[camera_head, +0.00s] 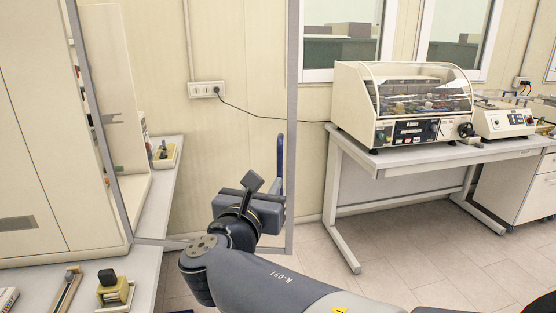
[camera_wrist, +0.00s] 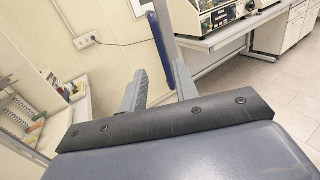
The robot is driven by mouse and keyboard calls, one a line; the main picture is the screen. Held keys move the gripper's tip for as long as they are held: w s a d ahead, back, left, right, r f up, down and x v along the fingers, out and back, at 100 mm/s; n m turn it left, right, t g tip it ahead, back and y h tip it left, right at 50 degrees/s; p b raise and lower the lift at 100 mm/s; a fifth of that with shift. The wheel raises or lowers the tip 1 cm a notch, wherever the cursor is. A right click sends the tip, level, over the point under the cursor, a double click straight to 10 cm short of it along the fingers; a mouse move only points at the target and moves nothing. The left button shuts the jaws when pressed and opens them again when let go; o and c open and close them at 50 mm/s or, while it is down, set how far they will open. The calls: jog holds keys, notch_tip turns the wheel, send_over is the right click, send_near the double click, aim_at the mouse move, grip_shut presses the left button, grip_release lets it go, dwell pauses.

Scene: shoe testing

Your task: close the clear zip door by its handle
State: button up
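The clear door (camera_head: 235,125) stands open from the white cabinet (camera_head: 35,150), its see-through panel set in a thin grey frame. Its blue upright handle (camera_head: 280,160) is on the free edge, at the right. My gripper (camera_head: 275,197) is low beside the handle, partly hidden by my own wrist. In the wrist view the two grey fingers (camera_wrist: 160,78) are apart, and the blue handle (camera_wrist: 158,45) shows between them, close to the right finger. I cannot tell whether a finger touches it.
A grey table (camera_head: 420,155) with a clear-hooded testing machine (camera_head: 405,103) stands at the right. A bench (camera_head: 150,215) with small devices runs along the left. A wall socket (camera_head: 206,89) with a cable is behind the door. The tiled floor (camera_head: 330,255) between is clear.

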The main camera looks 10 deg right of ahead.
aim_at(279, 165)
jog(key=p+x, duration=0.1)
jog(key=x, duration=0.9)
jog(key=shift+w+d, duration=0.15)
grip_shut()
